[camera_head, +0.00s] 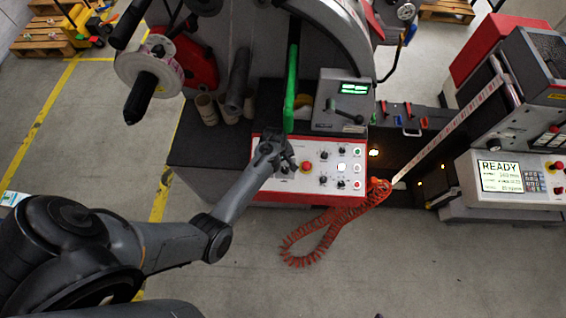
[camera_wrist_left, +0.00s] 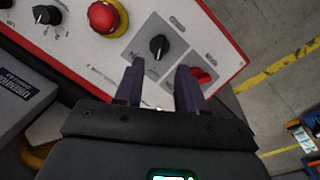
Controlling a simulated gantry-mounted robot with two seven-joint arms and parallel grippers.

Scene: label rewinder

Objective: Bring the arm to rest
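My left gripper (camera_head: 285,158) is over the left part of the white and red control panel (camera_head: 318,152) in the head view. In the left wrist view, its two dark fingers (camera_wrist_left: 159,72) stand apart with nothing between them. A black rotary knob (camera_wrist_left: 158,46) on the panel lies just beyond the fingertips, and I cannot tell how far off it is. A red switch (camera_wrist_left: 202,75) shows beside the right finger. My left arm (camera_head: 175,243) reaches in from the lower left. My right gripper is not in view.
A red emergency stop (camera_wrist_left: 103,16) is near the knob. A green lever (camera_head: 291,90) rises behind the panel. A grey box with a display (camera_head: 345,100) stands behind it. A red coiled cable (camera_head: 315,238) hangs in front. The floor (camera_head: 400,270) at the front is clear.

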